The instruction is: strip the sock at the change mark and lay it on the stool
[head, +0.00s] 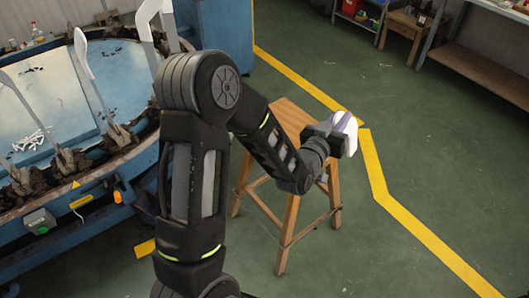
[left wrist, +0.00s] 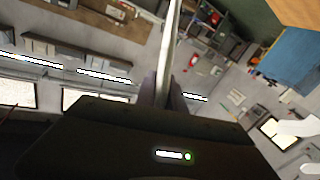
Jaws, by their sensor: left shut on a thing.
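My left gripper (head: 337,141) is shut on a white and lilac sock (head: 347,124), held above the right side of the wooden stool (head: 294,117). The sock's height over the stool is hard to tell. In the left wrist view my left gripper (left wrist: 164,98) pinches the sock, seen edge-on as a thin pale strip (left wrist: 176,45) that runs up out of the picture. The stool top is partly hidden by my left arm. My right gripper is not in view.
The blue boarding machine (head: 75,88) with pale upright boards (head: 83,53) stands at the left. A yellow floor line (head: 376,170) passes right of the stool. Shelving (head: 480,70) and a small wooden table (head: 408,24) stand at the back right. The right floor is clear.

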